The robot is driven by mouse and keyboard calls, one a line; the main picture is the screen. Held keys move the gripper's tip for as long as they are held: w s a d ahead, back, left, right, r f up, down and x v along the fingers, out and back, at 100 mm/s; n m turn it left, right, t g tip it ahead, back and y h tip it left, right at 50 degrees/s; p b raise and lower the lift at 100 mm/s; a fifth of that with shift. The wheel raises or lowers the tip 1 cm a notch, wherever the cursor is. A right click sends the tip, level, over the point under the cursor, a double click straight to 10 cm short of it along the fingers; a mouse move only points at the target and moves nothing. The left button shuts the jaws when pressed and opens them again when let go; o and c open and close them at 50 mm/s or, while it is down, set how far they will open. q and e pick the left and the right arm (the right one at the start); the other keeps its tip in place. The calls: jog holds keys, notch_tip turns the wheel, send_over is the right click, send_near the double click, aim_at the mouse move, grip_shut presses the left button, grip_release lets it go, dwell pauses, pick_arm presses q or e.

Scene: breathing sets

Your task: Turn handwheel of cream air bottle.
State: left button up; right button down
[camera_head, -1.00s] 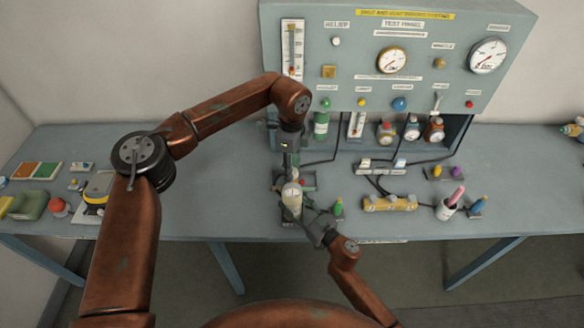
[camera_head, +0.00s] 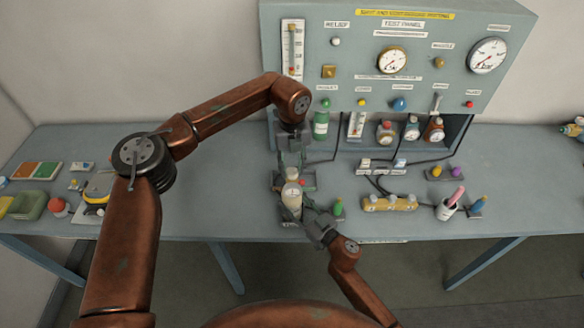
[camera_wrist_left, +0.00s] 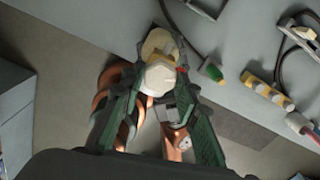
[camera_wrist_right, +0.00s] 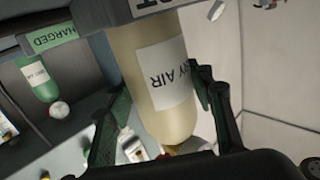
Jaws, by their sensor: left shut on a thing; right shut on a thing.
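The cream air bottle (camera_head: 292,197) stands upright at the front middle of the bench. In the right wrist view the bottle (camera_wrist_right: 150,105) carries a white label ending in "RY AIR". My right gripper (camera_head: 306,214) is shut on its body from the front right, one finger on each side. The pale handwheel (camera_wrist_left: 160,77) is on the bottle's top in the left wrist view. My left gripper (camera_head: 292,166) points down from above and is shut on the handwheel, its fingers on either side. In the head view the fingers partly hide the handwheel.
A grey test panel (camera_head: 355,60) with gauges stands behind. A green bottle (camera_head: 321,124) is at its base. A small green-topped item (camera_head: 338,208) is close right of the cream bottle, and a yellow block (camera_head: 390,203) lies farther right.

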pick_arm(q)
jog(key=m, duration=0.5)
jog(key=shift+m, duration=0.3)
jog(key=m, duration=1.1)
jog(key=shift+m, duration=0.4)
jog(key=m, duration=0.6)
jog(key=shift+w, duration=0.1)
jog(key=m, duration=0.6)
jog(key=shift+m, duration=0.3)
jog(key=m, duration=1.5)
jog(key=shift+m, duration=0.7)
